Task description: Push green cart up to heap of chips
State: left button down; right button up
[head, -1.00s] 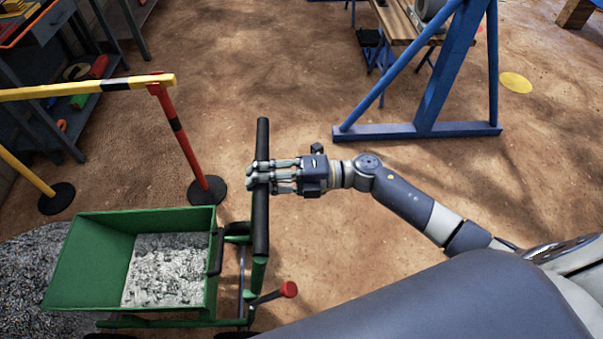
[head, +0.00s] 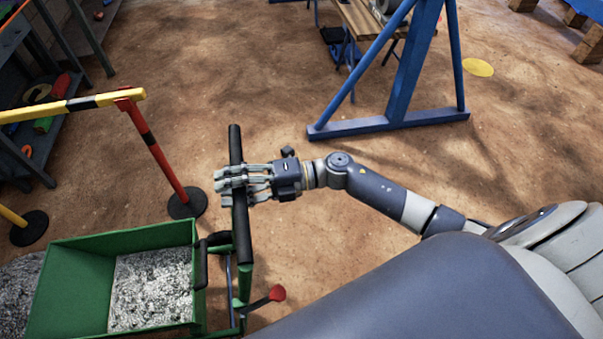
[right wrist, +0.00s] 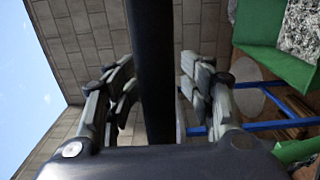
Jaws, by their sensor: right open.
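The green cart (head: 70,302) stands at the lower left in the head view, its tray partly filled with grey chips (head: 152,285). A heap of grey chips (head: 16,285) lies at the left edge, just beyond the cart's far side; the tray hides part of it, so I cannot tell whether they touch. My right gripper (head: 225,182) is open around the bar. In the right wrist view its fingers (right wrist: 155,95) stand on both sides of the black bar (right wrist: 150,60), apart from it. My left gripper is not in view.
A red barrier post (head: 160,160) with a yellow-black rail (head: 75,105) stands close beyond the cart. A red-knobbed lever (head: 276,293) sits beside the handle. A blue frame (head: 400,95) stands at upper right. The brown floor between is clear.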

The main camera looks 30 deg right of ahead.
jog(key=shift+r, duration=0.1)
jog(key=b+v, duration=0.2)
jog(key=v, duration=1)
jog(key=w+d+f+m+t+h+p, duration=0.1)
jog(key=w+d+f+m+t+h, duration=0.25)
jog(key=f+m, duration=0.35)
jog(key=w+d+f+m+t+h, duration=0.3)
jog(key=d+f+m+t, duration=0.15)
jog(key=f+m, duration=0.2)
jog(key=s+d+f+m+h, duration=0.2)
jog(key=s+f+m+h, duration=0.15)
jog(key=f, duration=0.55)
jog(key=s+d+f+m+h, duration=0.25)
jog(key=f+m+h, duration=0.2)
jog(key=f, duration=0.45)
jog(key=s+f+m+g+h+p, duration=0.15)
jog(key=s+f+m+g, duration=0.35)
jog(key=s+f, duration=0.8)
jog(key=s+a+f+m+g, duration=0.2)
jog(key=s+a+f+g, duration=0.1)
jog(key=s, duration=0.9)
jog(key=s+a+f+m+g+h, duration=0.1)
jog(key=s+f+g, duration=0.3)
jog(key=s, duration=0.7)
jog(key=shift+s+a+f+m, duration=0.4)
jog(key=shift+a+f+m, duration=0.05)
jog(key=shift+a+f, duration=0.45)
